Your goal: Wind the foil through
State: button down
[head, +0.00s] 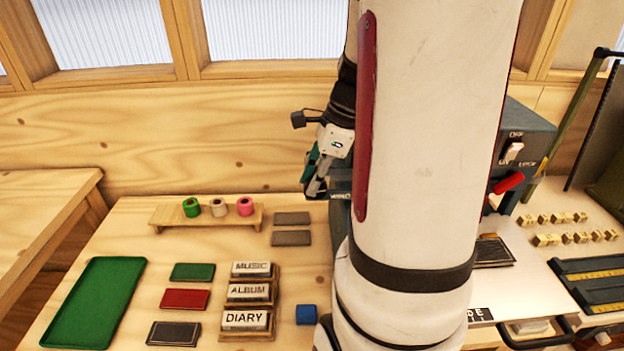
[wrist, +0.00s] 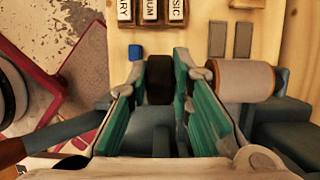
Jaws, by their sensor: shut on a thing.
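My gripper (head: 316,182) is at the left side of the grey machine (head: 530,140), much of which my arm hides in the head view. In the wrist view my gripper (wrist: 160,74) has its green fingers on both sides of a black knob (wrist: 160,90) and is shut on it. A pale roll (wrist: 245,80), perhaps the foil, sits to the right of the fingers on the machine's grey body. I cannot make out the foil's path.
A wooden stand (head: 165,216) holds green, cream and pink rolls. Stamped blocks reading MUSIC, ALBUM and DIARY (head: 246,319), a blue block (head: 306,314), coloured pieces and a green tray (head: 95,300) lie on the bench. Brass type (head: 575,238) lies at the right.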

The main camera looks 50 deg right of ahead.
jog(key=shift+t, duration=0.3)
jog(key=c, duration=1.4)
grip_release()
jog(key=shift+c, duration=0.2)
notch_tip(320, 180, up, 10)
